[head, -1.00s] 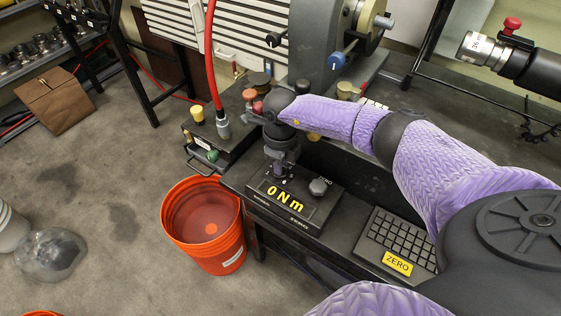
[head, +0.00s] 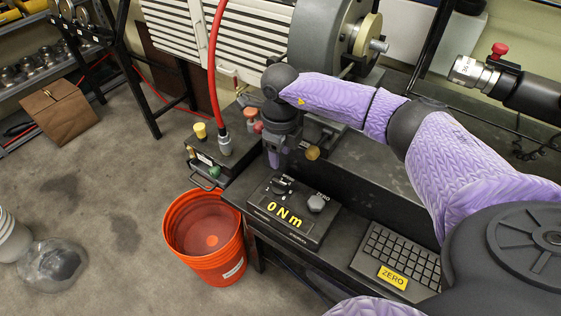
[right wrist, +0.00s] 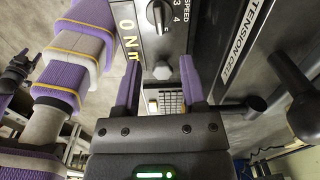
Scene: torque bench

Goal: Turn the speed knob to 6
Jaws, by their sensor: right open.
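The control box (head: 262,212) sits on the bench with a yellow 0 N m readout. Its black speed knob (head: 284,183) shows at the back of its top. In the right wrist view the speed knob (right wrist: 158,14) is at the top edge, with a white mark and the figures 3 and 4 beside it; the rest of its scale is cut off, so I cannot tell the setting. A grey knob marked ZERO (head: 317,203) stands to its right. My right gripper (head: 274,162) is raised behind the speed knob, apart from it. Its fingers (right wrist: 160,62) are open and empty.
A keypad with a yellow ZERO label (head: 392,278) lies right of the box. An orange bucket (head: 205,262) stands on the floor at left. A black box (head: 207,164) with a red hose (head: 215,75) is behind. A grey machine (head: 318,50) stands at the back.

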